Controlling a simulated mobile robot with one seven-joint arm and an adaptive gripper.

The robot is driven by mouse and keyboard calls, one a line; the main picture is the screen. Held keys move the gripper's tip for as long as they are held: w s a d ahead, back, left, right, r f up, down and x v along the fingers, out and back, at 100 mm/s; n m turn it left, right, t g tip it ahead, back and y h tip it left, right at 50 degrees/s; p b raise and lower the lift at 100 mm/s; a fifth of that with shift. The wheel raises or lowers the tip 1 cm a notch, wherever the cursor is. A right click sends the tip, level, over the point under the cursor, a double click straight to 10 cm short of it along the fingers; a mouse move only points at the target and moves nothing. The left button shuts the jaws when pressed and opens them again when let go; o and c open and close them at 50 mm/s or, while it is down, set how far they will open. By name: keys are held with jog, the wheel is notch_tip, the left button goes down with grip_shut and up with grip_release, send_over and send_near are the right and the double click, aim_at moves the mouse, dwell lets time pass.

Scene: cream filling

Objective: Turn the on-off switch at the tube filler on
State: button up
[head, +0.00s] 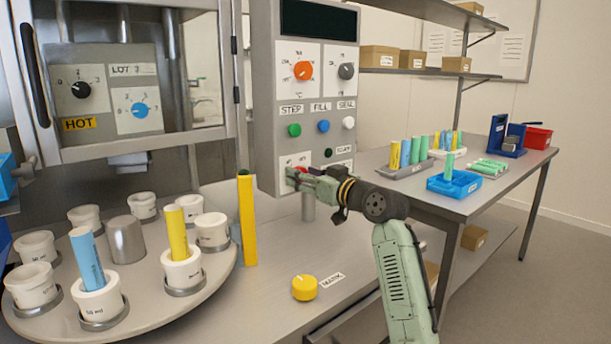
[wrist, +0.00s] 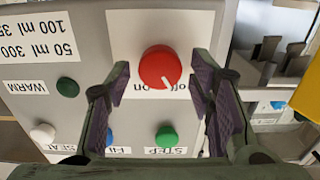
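The on-off switch is a red round knob (wrist: 160,67) on a white "off / On" label on the grey control panel (head: 262,100) of the tube filler. In the wrist view the panel appears upside down, and the knob's white mark points down and slightly right, near the label text. My gripper (wrist: 161,78) is open, with one finger on each side of the knob and gaps visible on both sides. In the head view my gripper (head: 293,178) is at the panel's lower part and hides most of the red knob.
Green (head: 294,130), blue (head: 323,126) and white (head: 348,122) buttons sit above the switch. A yellow post (head: 247,220) stands left of the panel, and a yellow knob (head: 304,287) sits on the table below. The turntable (head: 190,292) with cups is at left.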

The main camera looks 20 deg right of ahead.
jog(key=c, duration=1)
jog(key=shift+o, duration=0.2)
jog(key=m+p, duration=0.8)
jog(key=m, duration=0.4)
jog(key=shift+d, duration=0.2)
jog(key=shift+f+p, duration=0.1)
jog(key=shift+p, duration=0.2)
jog(key=o, duration=1.1)
